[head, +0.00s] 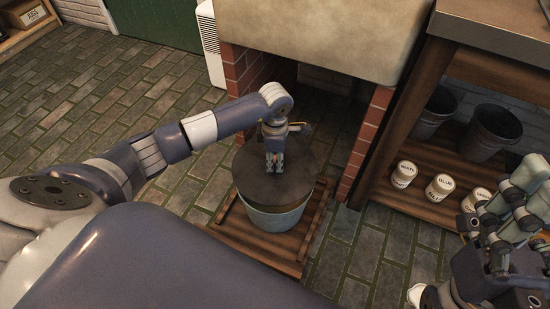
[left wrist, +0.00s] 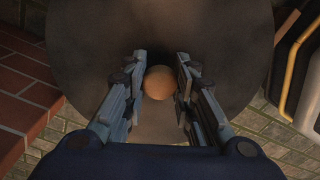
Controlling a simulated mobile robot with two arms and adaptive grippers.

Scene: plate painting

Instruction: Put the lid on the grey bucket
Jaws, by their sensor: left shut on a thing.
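The grey bucket (head: 277,218) stands upright on a low wooden tray (head: 226,219), in front of a brick opening. A dark round lid (head: 298,160) covers most of the bucket's top in the head view, sitting a little toward the upper left of it. Whether the lid rests on the rim or hangs just above it I cannot tell. My left gripper (head: 275,162) points down at the lid's middle. In the left wrist view its fingers (left wrist: 160,85) are shut around the lid's round wooden knob (left wrist: 160,82). My right gripper (head: 503,222) is at the right edge, its jaw state unclear.
Brick pillars (head: 366,142) and a stone basin (head: 318,42) stand close behind the bucket. A wooden shelf (head: 466,212) at the right holds several white paint jars (head: 440,187) and dark buckets (head: 494,130). The tiled floor (head: 195,185) left of the tray is clear.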

